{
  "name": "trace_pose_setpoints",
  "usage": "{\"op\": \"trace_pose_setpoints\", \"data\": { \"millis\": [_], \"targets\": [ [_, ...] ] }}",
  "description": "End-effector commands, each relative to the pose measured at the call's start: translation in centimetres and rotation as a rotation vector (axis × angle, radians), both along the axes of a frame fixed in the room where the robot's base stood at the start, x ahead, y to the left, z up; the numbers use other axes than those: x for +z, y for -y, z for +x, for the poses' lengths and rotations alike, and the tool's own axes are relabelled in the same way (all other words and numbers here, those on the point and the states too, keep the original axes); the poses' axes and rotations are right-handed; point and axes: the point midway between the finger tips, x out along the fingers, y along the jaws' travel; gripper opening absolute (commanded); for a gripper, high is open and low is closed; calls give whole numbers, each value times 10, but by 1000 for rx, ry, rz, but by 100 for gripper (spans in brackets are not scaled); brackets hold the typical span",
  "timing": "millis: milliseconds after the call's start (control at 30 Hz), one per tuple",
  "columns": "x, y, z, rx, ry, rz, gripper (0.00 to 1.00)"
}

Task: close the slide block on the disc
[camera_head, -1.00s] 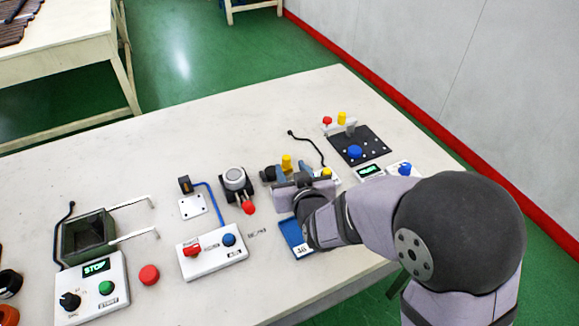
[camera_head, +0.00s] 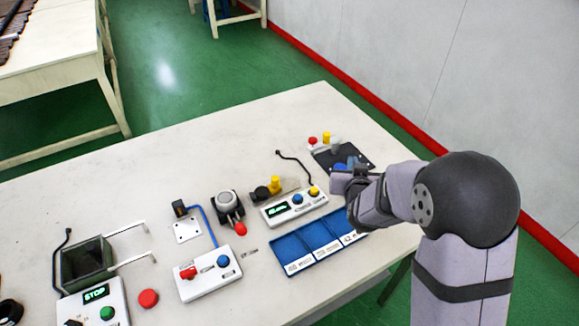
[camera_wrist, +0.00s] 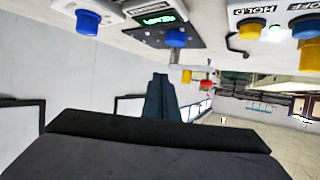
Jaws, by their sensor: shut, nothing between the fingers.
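My gripper (camera_head: 351,161) is over the right part of the table, at the near edge of a dark dotted plate (camera_head: 362,158). Its fingers are together with nothing between them; they show in the wrist view (camera_wrist: 157,85). A pale upright block (camera_head: 335,144) stands at the plate's far side, beside a yellow knob (camera_head: 326,137) and a red knob (camera_head: 312,141). I cannot tell whether this is the slide block or where the disc is. A blue knob (camera_wrist: 175,38) shows on the plate in the wrist view; my gripper partly hides that area in the head view.
A blue divided tray (camera_head: 291,243) lies left of my arm. Behind it is a control box (camera_head: 271,213) with a green display. A black bent rod (camera_head: 291,156) stands nearby. A round grey device (camera_head: 226,200) and another control box (camera_head: 205,281) are further left.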

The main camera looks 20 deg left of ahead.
Motion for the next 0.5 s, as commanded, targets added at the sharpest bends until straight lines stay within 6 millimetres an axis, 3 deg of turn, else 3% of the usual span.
{"op": "trace_pose_setpoints", "data": {
  "millis": [33,100,233,367,500],
  "targets": [
    [20,26,26,-69,18,20,0],
    [29,51,51,-140,8,49,0],
    [33,83,87,-221,-86,96,0],
    [29,80,103,-203,-218,125,0],
    [29,46,103,-85,-369,145,0]
  ]
}}
